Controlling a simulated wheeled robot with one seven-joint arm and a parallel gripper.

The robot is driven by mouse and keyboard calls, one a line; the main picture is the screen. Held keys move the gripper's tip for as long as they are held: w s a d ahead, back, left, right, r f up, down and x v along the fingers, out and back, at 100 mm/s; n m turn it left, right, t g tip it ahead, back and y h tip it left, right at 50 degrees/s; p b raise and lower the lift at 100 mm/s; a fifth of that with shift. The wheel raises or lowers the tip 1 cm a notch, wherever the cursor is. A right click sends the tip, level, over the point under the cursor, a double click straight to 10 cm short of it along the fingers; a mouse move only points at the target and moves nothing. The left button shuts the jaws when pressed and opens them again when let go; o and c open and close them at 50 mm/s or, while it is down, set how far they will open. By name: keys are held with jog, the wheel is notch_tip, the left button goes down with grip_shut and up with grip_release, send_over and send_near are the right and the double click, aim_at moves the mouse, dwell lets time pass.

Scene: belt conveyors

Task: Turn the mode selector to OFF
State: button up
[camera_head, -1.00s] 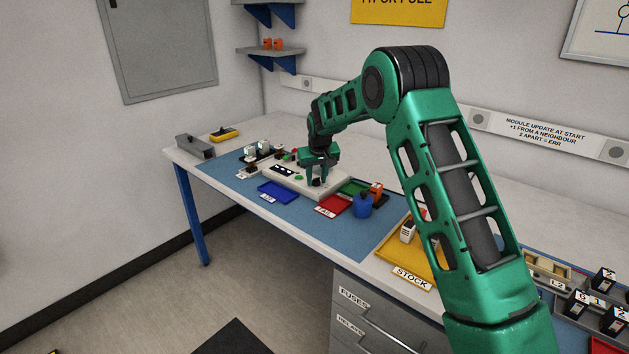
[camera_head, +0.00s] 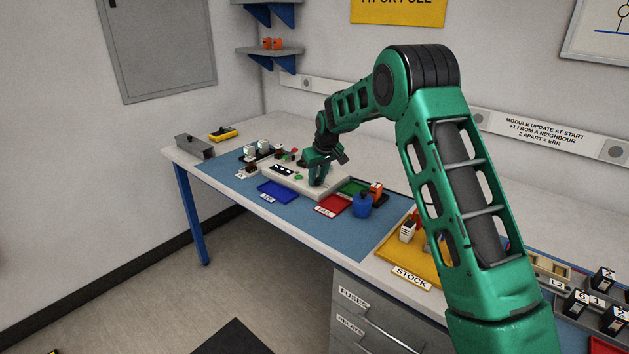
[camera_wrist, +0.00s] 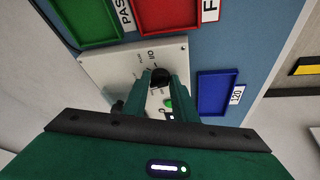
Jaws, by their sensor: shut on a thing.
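The mode selector is a small black knob (camera_wrist: 160,77) on a pale control panel (camera_wrist: 105,68), with small printed marks around it that are too small to read fully. My gripper (camera_wrist: 161,80) is shut on the knob, one green finger on each side of it. In the head view my gripper (camera_head: 316,180) points down at the right part of the panel (camera_head: 278,176) and hides the knob.
Blue (camera_head: 278,191), red (camera_head: 332,206) and green trays (camera_head: 352,187) lie close around the panel. A blue container (camera_head: 362,205) stands right of the red tray. A yellow stock tray (camera_head: 400,262) lies nearer. The blue mat (camera_head: 330,240) in front is clear.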

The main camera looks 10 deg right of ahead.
jog(key=n, duration=0.2)
jog(key=n+y, duration=0.1)
jog(key=n, duration=0.1)
jog(key=n+g+y, duration=0.1)
jog(key=n, duration=0.1)
jog(key=shift+w+d+n, duration=0.15)
jog(key=shift+d+n, duration=0.15)
jog(key=n, duration=0.2)
jog(key=n+g+y, duration=0.1)
jog(key=n, duration=0.1)
jog(key=n+g, duration=0.1)
jog(key=n, duration=0.1)
jog(key=shift+w+d+y, duration=0.2)
jog(key=shift+w+y, duration=0.1)
jog(key=shift+y, duration=0.1)
jog(key=shift+n, duration=0.4)
jog(key=o, duration=0.7)
jog(key=shift+o, duration=0.2)
jog(key=shift+r, duration=0.1)
jog(key=w+v, duration=0.1)
jog(key=v, duration=0.9)
jog(key=shift+s+d+r, duration=0.2)
jog(key=shift+s+r, duration=0.05)
jog(key=shift+r, duration=0.05)
